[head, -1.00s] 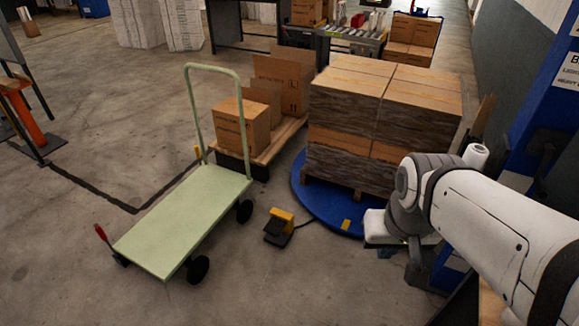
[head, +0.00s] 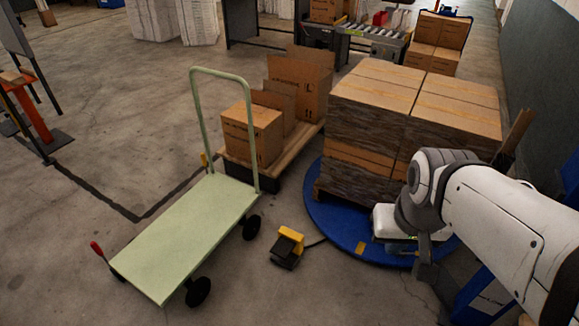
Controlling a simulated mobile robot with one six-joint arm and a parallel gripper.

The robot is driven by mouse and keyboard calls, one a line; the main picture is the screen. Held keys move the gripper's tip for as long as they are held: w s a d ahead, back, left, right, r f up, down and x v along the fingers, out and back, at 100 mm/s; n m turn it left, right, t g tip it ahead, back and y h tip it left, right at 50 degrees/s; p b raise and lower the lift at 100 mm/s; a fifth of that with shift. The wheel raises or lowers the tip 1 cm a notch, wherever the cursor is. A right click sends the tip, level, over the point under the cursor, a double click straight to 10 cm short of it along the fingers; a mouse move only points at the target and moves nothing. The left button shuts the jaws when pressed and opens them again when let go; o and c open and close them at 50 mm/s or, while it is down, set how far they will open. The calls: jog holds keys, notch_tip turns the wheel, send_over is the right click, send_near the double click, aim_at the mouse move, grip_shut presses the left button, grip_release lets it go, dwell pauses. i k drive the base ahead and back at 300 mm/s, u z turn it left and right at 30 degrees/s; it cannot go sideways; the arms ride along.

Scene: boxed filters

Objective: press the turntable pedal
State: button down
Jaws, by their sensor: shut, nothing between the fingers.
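The pedal (head: 287,247) is a small yellow and black foot switch on the concrete floor. A dark cable runs from it towards the round blue turntable (head: 345,230). The turntable carries a pallet stacked with wrapped cartons (head: 400,120). My arm reaches in from the right. My gripper (head: 425,265) points down at the arm's end, partly hidden by the wrist, and is shut and empty. In the picture it is over the turntable's front right edge, well to the right of the pedal and apart from it.
A pale green platform cart (head: 185,235) stands left of the pedal, its wheels near it. Behind it, a wooden pallet (head: 275,165) holds open and closed boxes. The floor in front of the pedal is clear. A conveyor (head: 375,38) stands at the back.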

aim_at(283, 247)
jog(key=i, duration=1)
jog(key=z, duration=0.1)
